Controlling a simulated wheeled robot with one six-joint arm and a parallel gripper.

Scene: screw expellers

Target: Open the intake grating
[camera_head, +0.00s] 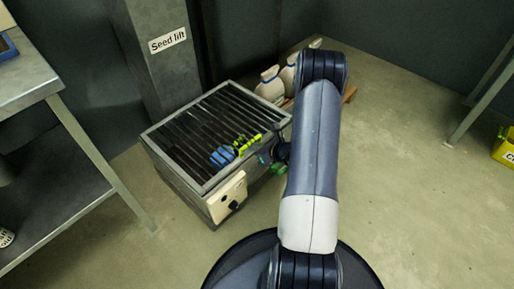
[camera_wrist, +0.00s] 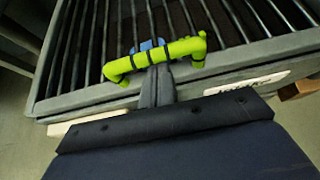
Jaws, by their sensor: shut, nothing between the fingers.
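The intake grating (camera_head: 190,120) is a set of dark parallel bars in a grey frame, lying flat and closed on top of the intake box. Its yellow-green bar handle (camera_head: 247,146) is near the right edge; it also shows in the wrist view (camera_wrist: 180,49). My gripper (camera_head: 222,156) is shut and empty, its blue fingertips over the bars just left of the handle. In the wrist view my gripper (camera_wrist: 150,46) reaches past the handle, which crosses in front of the fingers; they appear to pass under it. Exact contact cannot be told.
A grey column labelled "Seed lift" (camera_head: 158,50) stands behind the box. A cream switch box (camera_head: 228,198) with a dark knob is on its near side. White sacks (camera_head: 270,84) lie behind. A metal bench (camera_head: 28,80) stands at left.

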